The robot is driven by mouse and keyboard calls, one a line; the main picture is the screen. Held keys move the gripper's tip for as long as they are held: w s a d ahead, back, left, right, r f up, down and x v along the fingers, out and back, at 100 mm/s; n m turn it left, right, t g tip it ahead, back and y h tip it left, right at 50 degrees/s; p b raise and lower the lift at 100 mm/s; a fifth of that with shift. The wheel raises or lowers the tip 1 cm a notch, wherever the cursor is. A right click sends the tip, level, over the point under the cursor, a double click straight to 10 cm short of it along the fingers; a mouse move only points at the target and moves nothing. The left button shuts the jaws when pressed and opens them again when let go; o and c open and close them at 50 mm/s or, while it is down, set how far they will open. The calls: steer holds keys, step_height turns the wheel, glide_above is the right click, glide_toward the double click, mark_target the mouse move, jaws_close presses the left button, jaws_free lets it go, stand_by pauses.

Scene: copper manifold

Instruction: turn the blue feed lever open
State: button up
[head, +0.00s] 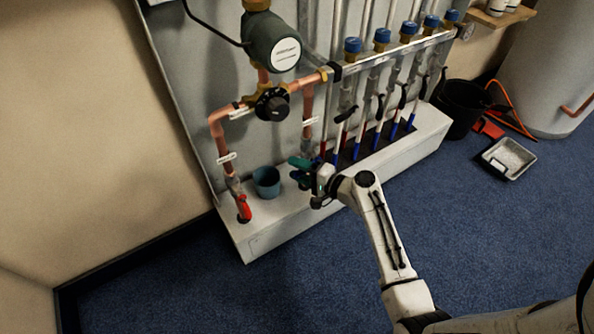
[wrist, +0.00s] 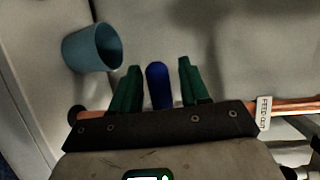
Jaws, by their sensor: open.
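The blue feed lever (wrist: 158,88) shows in the wrist view as a rounded blue handle between my two green fingers. My gripper (wrist: 160,66) is open, with one finger on each side of the lever and a small gap visible on both sides. Whether the fingers touch it lower down is hidden by the dark gripper body. In the head view my gripper (head: 299,170) is at the copper pipe right of the blue-green cup, and I cannot make out the feed lever there.
A blue-green cup (head: 266,182) stands on the white ledge (head: 270,227), left of my gripper; it also shows in the wrist view (wrist: 93,47). A red lever (head: 243,207) is further left. Several blue-capped vertical pipes stand right. A black bucket (head: 463,107) is on the floor.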

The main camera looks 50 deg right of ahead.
steer(key=shift+w, duration=0.25)
steer(key=shift+c, duration=0.4)
jaws_close()
